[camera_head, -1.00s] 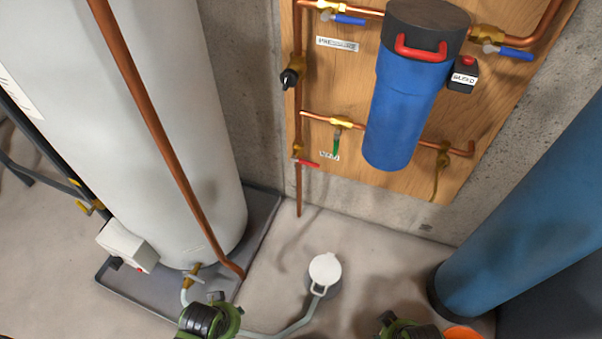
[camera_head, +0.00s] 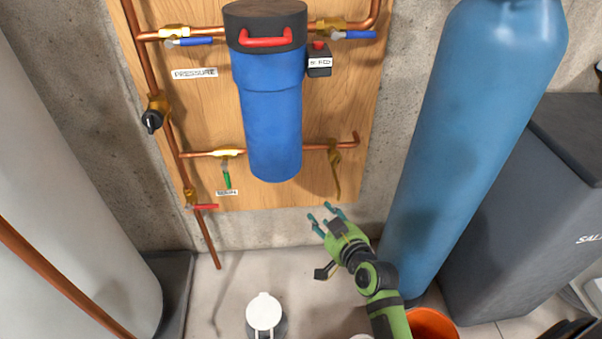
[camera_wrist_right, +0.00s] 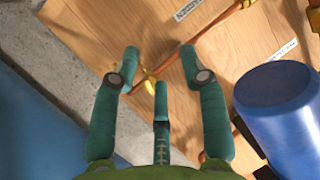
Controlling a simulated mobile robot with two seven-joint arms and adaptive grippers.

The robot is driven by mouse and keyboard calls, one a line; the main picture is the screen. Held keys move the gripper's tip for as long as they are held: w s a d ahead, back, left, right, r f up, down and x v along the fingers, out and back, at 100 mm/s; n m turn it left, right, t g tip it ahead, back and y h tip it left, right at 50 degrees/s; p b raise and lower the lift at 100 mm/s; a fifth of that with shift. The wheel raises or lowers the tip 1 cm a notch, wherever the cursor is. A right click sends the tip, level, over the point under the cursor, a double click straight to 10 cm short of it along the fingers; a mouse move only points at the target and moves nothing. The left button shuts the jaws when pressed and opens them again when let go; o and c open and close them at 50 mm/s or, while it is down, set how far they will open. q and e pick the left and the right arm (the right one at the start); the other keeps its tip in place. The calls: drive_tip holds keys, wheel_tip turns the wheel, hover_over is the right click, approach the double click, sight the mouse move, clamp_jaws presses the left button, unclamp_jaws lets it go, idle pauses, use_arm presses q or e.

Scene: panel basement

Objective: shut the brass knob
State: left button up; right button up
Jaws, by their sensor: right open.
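A brass fitting (camera_head: 335,153) sits at the right end of the lower copper pipe on the wooden board, with a thin curved brass piece hanging below it. I take it for the brass knob, though a separate round knob is hard to make out. My right gripper (camera_head: 326,212) is open and empty, just below the board's lower edge and below this fitting. In the right wrist view, the fitting (camera_wrist_right: 147,82) shows beyond the spread teal fingers (camera_wrist_right: 160,65), apart from them as far as I can tell. My left gripper is out of view.
A blue filter housing (camera_head: 272,125) hangs left of the fitting. A tall blue tank (camera_head: 475,120) stands close to the right of my right arm. A green-handled valve (camera_head: 227,178) and a red-handled valve (camera_head: 203,206) are further left. A white-lidded container (camera_head: 264,312) stands on the floor.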

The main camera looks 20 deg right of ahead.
sight(335, 159)
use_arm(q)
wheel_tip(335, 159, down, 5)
use_arm(e)
drive_tip(key=w+d+r+m+t+h+b, duration=0.1)
drive_tip(key=w+d, duration=0.2)
drive_tip(key=w+d+r+m+t+h, duration=0.1)
drive_tip(key=w+d+m+h, duration=0.1)
drive_tip(key=w, duration=0.2)
drive_tip(key=w+d+r+m+h+b, duration=0.1)
drive_tip(key=w+d+m+h, duration=0.1)
drive_tip(key=w+d, duration=0.1)
drive_tip(key=shift+w+d+r+t+b, duration=0.2)
drive_tip(key=shift+d+r+t+b, duration=0.1)
drive_tip(key=shift+t+b, duration=0.1)
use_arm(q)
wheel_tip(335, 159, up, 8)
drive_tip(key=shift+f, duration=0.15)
use_arm(e)
drive_tip(key=shift+w+d, duration=0.15)
drive_tip(key=shift+w, duration=0.4)
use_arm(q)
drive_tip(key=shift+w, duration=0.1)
use_arm(e)
clamp_jaws()
